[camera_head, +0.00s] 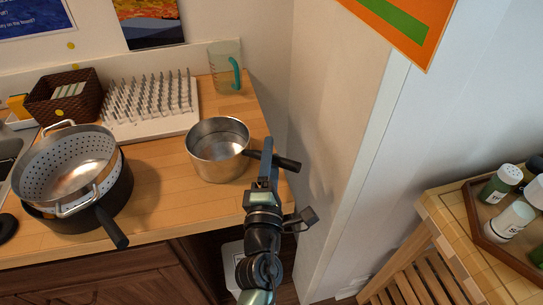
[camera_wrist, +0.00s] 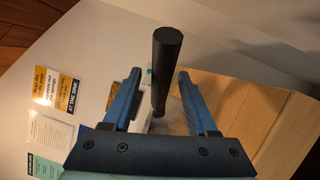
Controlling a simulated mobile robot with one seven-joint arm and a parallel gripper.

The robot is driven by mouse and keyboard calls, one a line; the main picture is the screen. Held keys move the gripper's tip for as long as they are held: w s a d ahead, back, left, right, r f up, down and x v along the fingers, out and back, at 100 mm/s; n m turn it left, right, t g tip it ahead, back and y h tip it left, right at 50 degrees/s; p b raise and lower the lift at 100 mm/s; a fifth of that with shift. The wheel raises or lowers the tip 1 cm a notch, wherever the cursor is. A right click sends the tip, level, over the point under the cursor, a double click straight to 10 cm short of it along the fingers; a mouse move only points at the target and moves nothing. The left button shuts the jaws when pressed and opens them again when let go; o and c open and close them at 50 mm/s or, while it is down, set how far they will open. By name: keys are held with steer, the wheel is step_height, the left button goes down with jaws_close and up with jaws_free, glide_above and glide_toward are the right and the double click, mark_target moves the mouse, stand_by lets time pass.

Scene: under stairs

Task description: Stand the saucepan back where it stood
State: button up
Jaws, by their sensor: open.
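The saucepan (camera_head: 218,155) is a steel pot that stands upright and empty on the wooden counter, near its right end. Its black handle (camera_head: 285,163) points right, past the counter's edge; it also shows in the wrist view (camera_wrist: 165,65). My gripper (camera_head: 266,155) is at the handle, to the right of the pot. In the wrist view the open fingers (camera_wrist: 159,78) stand on either side of the handle, with a gap on both sides. The pot's body is mostly hidden in the wrist view.
A steel colander (camera_head: 68,165) sits in a dark pan with its handle forward, left of the saucepan. A spiked white rack (camera_head: 150,122), a measuring jug (camera_head: 222,70) and a wicker basket (camera_head: 62,97) stand behind. A white wall (camera_head: 335,120) is close on the right.

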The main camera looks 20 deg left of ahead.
steer(key=shift+r, duration=0.2)
steer(key=b+v, duration=0.2)
steer(key=v, duration=1)
steer(key=w+d+r+m+t+h, duration=0.25)
steer(key=r+m, duration=0.25)
steer(key=r, duration=0.3)
steer(key=w+d+r+m+t+h, duration=0.1)
steer(key=d+r+m, duration=0.25)
steer(key=r, duration=0.55)
steer(key=w+d+r+m+t+h, duration=0.2)
steer(key=d+r+m, duration=0.1)
steer(key=r+m, duration=0.4)
steer(key=s+d+r+m+t, duration=0.1)
steer(key=s+r+m, duration=0.3)
steer(key=r, duration=0.7)
steer(key=s+d+r+m+t, duration=0.2)
steer(key=s+r+m, duration=0.2)
steer(key=r, duration=0.7)
steer(key=shift+s, duration=0.55)
